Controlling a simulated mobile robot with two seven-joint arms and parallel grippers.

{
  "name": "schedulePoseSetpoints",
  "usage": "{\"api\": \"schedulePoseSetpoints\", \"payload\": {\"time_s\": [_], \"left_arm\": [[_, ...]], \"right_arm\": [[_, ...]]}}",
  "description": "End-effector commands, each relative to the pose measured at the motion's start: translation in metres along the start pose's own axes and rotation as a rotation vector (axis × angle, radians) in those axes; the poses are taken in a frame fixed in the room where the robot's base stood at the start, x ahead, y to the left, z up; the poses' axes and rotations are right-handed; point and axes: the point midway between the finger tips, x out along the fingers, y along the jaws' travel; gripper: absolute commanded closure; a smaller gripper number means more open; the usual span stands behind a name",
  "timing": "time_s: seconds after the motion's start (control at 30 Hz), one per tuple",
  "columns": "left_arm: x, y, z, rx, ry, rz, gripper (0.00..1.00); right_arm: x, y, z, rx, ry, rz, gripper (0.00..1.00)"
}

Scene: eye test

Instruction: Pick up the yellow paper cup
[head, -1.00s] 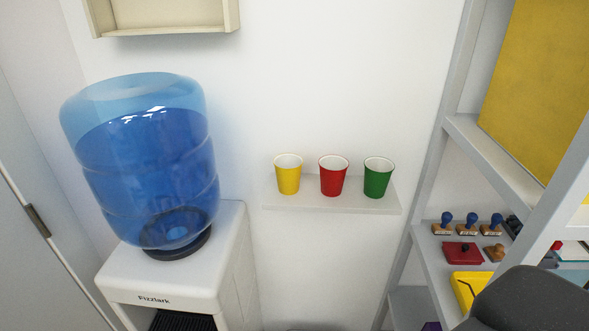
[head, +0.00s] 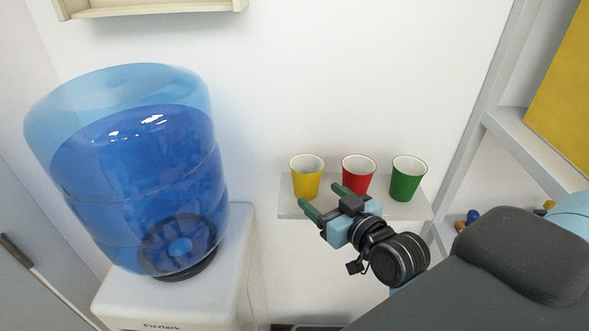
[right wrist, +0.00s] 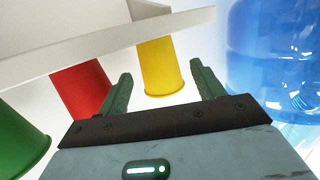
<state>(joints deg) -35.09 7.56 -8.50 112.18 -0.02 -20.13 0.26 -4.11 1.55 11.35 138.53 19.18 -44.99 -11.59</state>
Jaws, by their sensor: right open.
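The yellow paper cup (head: 307,180) stands upright at the left end of a small white wall shelf (head: 412,212), apart from the red cup (head: 358,174) to its right. My right gripper (head: 323,199) is open and empty, in front of the shelf, its fingers pointing toward the cups; it overlaps the red cup's lower part in the head view. In the right wrist view, which is upside down, the yellow cup (right wrist: 161,66) shows beyond and between the two open fingers (right wrist: 161,76); I see no contact. My left gripper is not in view.
A green cup (head: 408,179) stands at the shelf's right end. A large blue water bottle (head: 140,170) on a white dispenser (head: 235,265) is left of the shelf. A grey rack (head: 505,120) stands at the right. The wall above the cups is clear.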

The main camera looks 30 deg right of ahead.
Motion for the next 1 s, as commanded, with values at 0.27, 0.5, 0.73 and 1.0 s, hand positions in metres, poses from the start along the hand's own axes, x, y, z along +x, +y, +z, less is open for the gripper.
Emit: {"api": "schedulePoseSetpoints", "payload": {"time_s": [0.27,0.5,0.73,1.0], "left_arm": [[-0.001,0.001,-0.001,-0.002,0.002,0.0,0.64],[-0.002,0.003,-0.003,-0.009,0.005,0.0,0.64],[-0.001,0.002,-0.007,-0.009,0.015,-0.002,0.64],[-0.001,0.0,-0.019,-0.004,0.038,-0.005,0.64]], "right_arm": [[0.002,0.001,-0.002,0.001,0.004,0.001,0.33],[0.023,0.001,-0.003,0.001,0.006,0.001,0.33],[0.03,0.001,-0.002,0.001,0.005,0.001,0.33],[0.062,0.004,-0.003,0.001,0.008,0.001,0.33]]}}
